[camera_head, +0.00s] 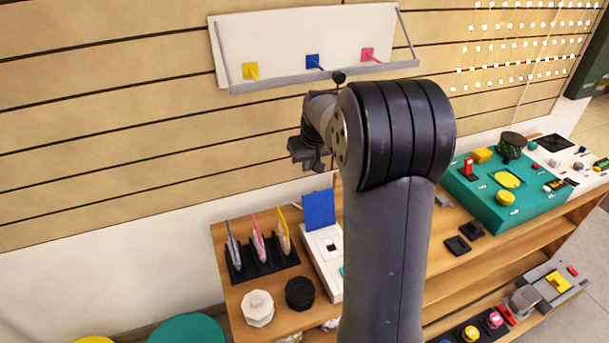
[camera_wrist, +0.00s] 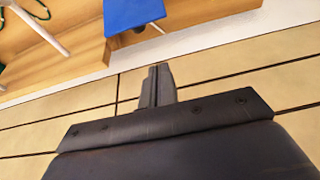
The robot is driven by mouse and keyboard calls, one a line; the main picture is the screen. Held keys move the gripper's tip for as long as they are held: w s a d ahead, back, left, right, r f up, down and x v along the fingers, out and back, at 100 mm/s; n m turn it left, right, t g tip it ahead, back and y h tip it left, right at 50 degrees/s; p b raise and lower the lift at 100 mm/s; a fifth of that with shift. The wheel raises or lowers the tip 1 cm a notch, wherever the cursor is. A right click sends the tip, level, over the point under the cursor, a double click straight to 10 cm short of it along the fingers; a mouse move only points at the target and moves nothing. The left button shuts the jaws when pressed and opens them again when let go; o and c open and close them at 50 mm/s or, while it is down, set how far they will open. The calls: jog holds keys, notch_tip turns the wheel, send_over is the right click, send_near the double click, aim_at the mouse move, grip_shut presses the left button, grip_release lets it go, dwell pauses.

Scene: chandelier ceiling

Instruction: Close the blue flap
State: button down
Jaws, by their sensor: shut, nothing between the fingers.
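The blue flap (camera_head: 319,209) stands open and roughly upright at the back end of a white box (camera_head: 318,262) on the wooden bench. The wrist view shows the blue flap (camera_wrist: 132,13) at the top, cut off by the frame edge. My gripper (camera_head: 304,160) is in front of the slatted wall, above the flap and apart from it. In the wrist view my gripper (camera_wrist: 158,73) has its fingers together with nothing between them. My arm hides the right side of the white box in the head view.
A black rack (camera_head: 262,262) with several coloured-edged pouches stands left of the box. A white knob (camera_head: 257,308) and a black knob (camera_head: 300,293) are in front. A teal panel (camera_head: 500,215) is to the right. A wall shelf (camera_head: 315,74) hangs above.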

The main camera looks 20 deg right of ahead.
aim_at(318, 209)
notch_tip(318, 209, down, 8)
jog(key=shift+s+b, duration=0.25)
jog(key=shift+b, duration=0.05)
dwell(0.5)
jog(key=shift+b, duration=0.3)
jog(key=shift+s+b, duration=0.1)
jog(key=shift+b, duration=0.2)
